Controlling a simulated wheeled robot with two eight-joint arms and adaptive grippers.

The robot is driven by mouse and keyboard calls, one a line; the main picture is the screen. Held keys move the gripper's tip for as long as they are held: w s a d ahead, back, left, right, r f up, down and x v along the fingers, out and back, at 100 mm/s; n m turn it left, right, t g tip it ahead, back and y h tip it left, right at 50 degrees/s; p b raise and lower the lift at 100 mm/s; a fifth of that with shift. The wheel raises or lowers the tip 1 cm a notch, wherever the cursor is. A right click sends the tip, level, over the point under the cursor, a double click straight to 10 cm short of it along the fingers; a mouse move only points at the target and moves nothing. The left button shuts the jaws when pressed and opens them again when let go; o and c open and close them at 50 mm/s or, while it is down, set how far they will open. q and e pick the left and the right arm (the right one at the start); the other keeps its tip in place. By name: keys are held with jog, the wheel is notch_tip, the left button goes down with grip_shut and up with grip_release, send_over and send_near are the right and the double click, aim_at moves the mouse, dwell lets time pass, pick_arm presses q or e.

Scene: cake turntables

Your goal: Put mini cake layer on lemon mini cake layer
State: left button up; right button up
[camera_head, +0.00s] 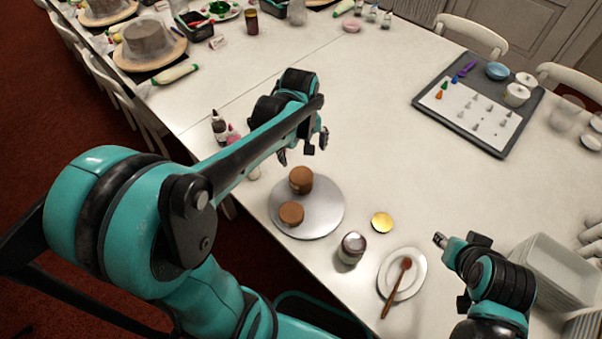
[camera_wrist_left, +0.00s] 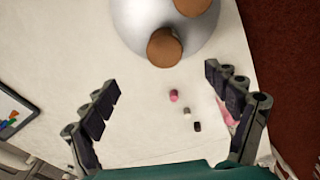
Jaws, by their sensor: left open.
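Two small round brown cake pieces sit apart on a round silver turntable (camera_head: 325,213). The back one (camera_head: 300,180) looks taller than the front one (camera_head: 291,214). Both also show at the top of the left wrist view, the nearer one (camera_wrist_left: 164,48) and the farther one (camera_wrist_left: 192,5). A small yellow disc (camera_head: 382,222) lies on the table right of the turntable; it may be the lemon mini cake layer. My left gripper (camera_head: 303,148) is open and empty, behind the back brown piece. My right gripper (camera_head: 450,270) is at the lower right, its fingers unclear.
A jar (camera_head: 351,247) and a white plate (camera_head: 415,268) with a brown spoon stand near the front edge. Small bottles (camera_head: 218,126) stand left of my left gripper. A grey tray of piping tips (camera_head: 425,97) lies at the back right. The table's middle is clear.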

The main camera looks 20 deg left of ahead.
pick_arm(q)
jog(key=s+d+r+m+t, duration=0.2)
jog(key=s+m+t, duration=0.1)
jog(key=s+m, duration=0.2)
jog(key=s+d+r+m+t, duration=0.2)
jog(key=s+m, duration=0.2)
jog(key=s, duration=0.2)
jog(key=shift+s+d+m+t, duration=0.3)
jog(key=shift+s+m+t, duration=0.1)
